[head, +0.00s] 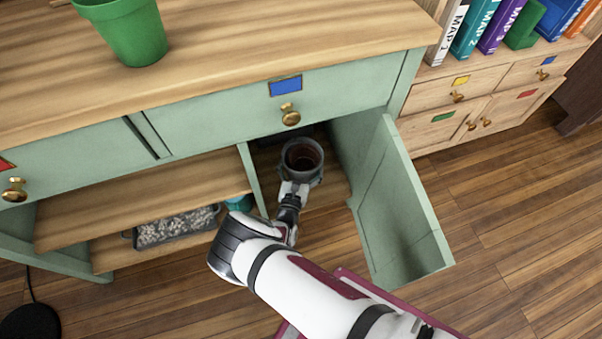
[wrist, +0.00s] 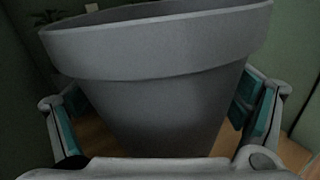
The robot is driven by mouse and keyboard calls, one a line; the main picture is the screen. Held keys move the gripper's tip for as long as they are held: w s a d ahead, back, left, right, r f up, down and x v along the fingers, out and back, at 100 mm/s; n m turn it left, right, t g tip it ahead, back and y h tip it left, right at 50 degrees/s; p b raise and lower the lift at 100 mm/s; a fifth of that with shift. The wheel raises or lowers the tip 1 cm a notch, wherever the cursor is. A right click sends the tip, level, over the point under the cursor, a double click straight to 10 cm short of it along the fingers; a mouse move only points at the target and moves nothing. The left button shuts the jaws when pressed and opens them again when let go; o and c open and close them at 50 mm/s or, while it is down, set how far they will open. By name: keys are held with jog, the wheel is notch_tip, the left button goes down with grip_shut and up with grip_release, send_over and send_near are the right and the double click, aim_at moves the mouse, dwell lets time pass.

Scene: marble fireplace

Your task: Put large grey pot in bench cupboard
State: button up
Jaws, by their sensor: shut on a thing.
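The large grey pot (head: 302,149) is upright in the opening of the bench cupboard (head: 345,150), with dark brown showing inside it. My gripper (head: 297,187) is shut on the pot from the near side. In the wrist view the grey pot (wrist: 160,75) fills the middle, with a finger of my gripper (wrist: 158,125) on each side of it. The green cupboard door (head: 395,205) stands open to the right of the pot. Whether the pot's base touches the cupboard floor cannot be told.
A green pot (head: 133,30) stands on the bench top (head: 220,40). A grey tray of pebbles (head: 175,228) lies on the low shelf left of the cupboard divider. A wooden cabinet with books (head: 475,110) is at the right. The floor at the right is clear.

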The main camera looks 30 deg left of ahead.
jog(key=shift+f+b, duration=1.35)
jog(key=shift+f, duration=1.3)
jog(key=shift+f, duration=0.15)
jog(key=o, duration=0.9)
jog(key=shift+o, duration=0.2)
jog(key=p+v, duration=0.2)
jog(key=v, duration=0.4)
jog(key=shift+s+p, duration=0.1)
jog(key=shift+p, duration=0.2)
jog(key=shift+s+d, duration=0.25)
jog(key=shift+s, duration=0.4)
